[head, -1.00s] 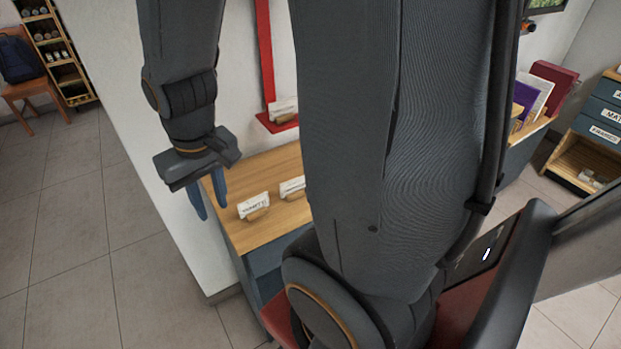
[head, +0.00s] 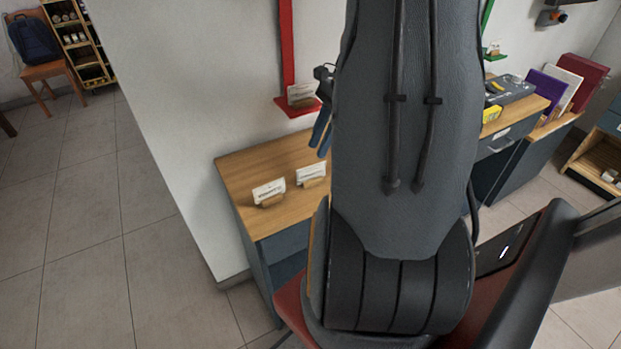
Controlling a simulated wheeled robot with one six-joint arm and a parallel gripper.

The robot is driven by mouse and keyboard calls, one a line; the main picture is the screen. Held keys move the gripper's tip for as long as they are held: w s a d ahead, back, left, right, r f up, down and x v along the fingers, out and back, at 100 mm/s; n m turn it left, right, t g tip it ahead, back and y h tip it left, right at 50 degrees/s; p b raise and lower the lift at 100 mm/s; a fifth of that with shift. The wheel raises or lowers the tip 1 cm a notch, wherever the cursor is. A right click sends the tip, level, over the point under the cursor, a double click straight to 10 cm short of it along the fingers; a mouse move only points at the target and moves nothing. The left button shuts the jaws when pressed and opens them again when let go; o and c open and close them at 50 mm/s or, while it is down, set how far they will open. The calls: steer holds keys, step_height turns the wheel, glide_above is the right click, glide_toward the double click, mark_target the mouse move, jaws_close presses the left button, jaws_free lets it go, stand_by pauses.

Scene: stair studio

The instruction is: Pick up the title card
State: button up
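Two white cards with dark lettering stand upright in small wooden holders on the wooden top of a low dark cabinet (head: 240,168). The nearer card (head: 268,191) is at the left, the other card (head: 310,171) to its right and farther back. A third card (head: 301,94) stands on a red ledge (head: 292,107) on the wall. The lettering is too small to tell which is the title card. My gripper (head: 318,152) is above the cabinet top, near the red ledge, with its blue fingers pointing down, apart and empty. Its upper part is mostly hidden behind my arm.
The white wall (head: 170,100) ends in a corner left of the cabinet, with open tiled floor (head: 90,240) beyond. A yellow box (head: 491,114) and upright folders (head: 560,85) are on units at the right. A chair (head: 45,72) holds a backpack at the far left.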

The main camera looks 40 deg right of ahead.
mark_target(312, 166)
steer(key=x, duration=0.2)
steer(key=p+x, duration=0.1)
steer(key=x, duration=0.1)
steer(key=p+x, duration=0.1)
steer(key=x, duration=0.1)
steer(key=shift+s+a+f, duration=0.15)
steer(key=shift+s+a, duration=0.1)
steer(key=shift+s, duration=0.05)
steer(key=shift+w+a+f, duration=0.1)
steer(key=shift+a+f, duration=0.1)
steer(key=shift+f, duration=0.4)
steer(key=shift+c, duration=0.6)
jaws_close()
